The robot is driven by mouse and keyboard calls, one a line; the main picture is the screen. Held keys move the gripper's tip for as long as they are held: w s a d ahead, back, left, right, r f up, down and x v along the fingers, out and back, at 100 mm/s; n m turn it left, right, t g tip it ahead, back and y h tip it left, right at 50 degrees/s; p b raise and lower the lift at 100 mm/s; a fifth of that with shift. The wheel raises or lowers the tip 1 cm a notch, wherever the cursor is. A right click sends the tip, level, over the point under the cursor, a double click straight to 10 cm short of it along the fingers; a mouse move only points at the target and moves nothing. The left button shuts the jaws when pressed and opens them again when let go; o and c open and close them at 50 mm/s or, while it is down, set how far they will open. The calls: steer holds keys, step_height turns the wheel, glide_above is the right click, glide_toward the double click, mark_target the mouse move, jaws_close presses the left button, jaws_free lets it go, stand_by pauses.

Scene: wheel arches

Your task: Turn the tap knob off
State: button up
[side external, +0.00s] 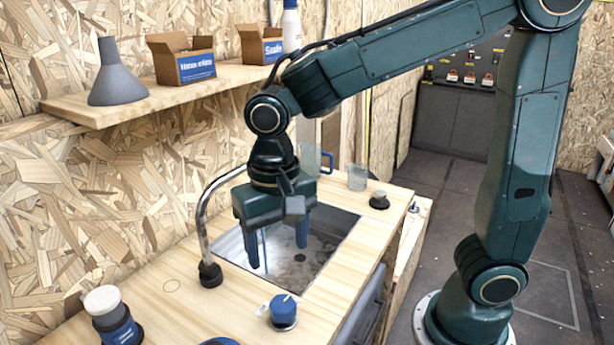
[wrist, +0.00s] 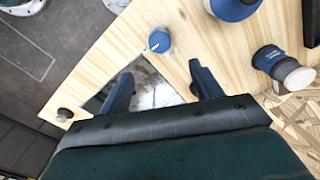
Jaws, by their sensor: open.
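A blue knob (side external: 283,311) with a pale pointer mark stands on the wooden counter at the near end of the sink. It also shows in the wrist view (wrist: 159,41), just beyond the fingertips. The curved metal tap (side external: 203,215) rises from a black base beside the sink basin (side external: 325,245). My gripper (side external: 277,243) points down over the basin with its fingers apart and empty. In the wrist view my gripper (wrist: 160,76) shows both fingers spread, with the knob ahead of the gap and apart from them. I cannot tell clearly whether water runs behind the fingers.
A white-capped blue jar (side external: 112,318) stands at the near left. A smaller dark knob (side external: 379,200) and a clear glass (side external: 358,178) stand beyond the sink. A shelf (side external: 190,90) with boxes and a grey funnel (side external: 117,75) runs along the wall.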

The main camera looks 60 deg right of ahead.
mark_target(282, 303)
step_height(282, 303, down, 13)
steer(key=shift+f, duration=0.1)
stand_by(0.6)
steer(key=c, duration=1)
